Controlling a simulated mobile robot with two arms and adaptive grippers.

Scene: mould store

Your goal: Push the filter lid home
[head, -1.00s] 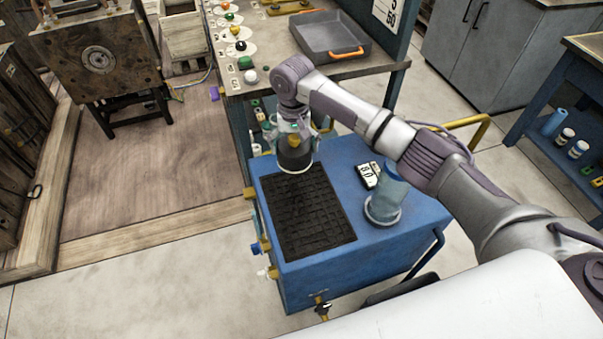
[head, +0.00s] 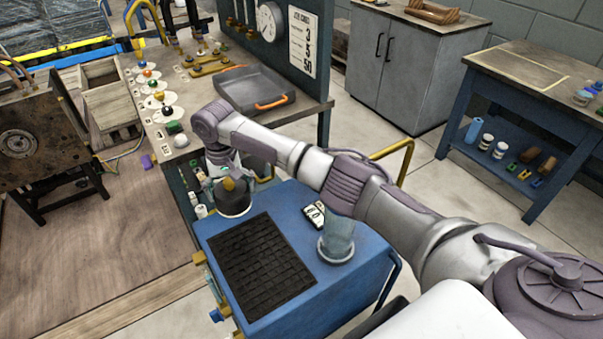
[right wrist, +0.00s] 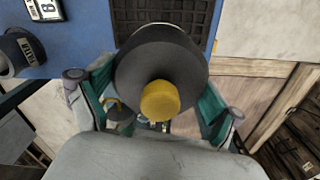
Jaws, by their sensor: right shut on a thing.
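The dark round lid with a yellow knob (head: 235,203) is in my right gripper (head: 227,177), over the back left end of the blue cart. In the right wrist view the lid (right wrist: 145,70) fills the middle, with the green-padded fingers of my right gripper (right wrist: 158,97) on both sides of it. The translucent blue-grey filter housing (head: 338,240) stands upright on the cart top, right of the mat and apart from the lid. In the right wrist view the housing (right wrist: 20,48) shows at the left edge with part of its lettering. My left gripper is out of view.
A black ribbed mat (head: 262,265) covers the left part of the blue cart (head: 368,262). A small number plate (head: 314,214) sits beside the housing. Behind is a bench with a grey tray (head: 253,90) and several coloured knobs. A yellow handle (head: 395,150) rises past my arm.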

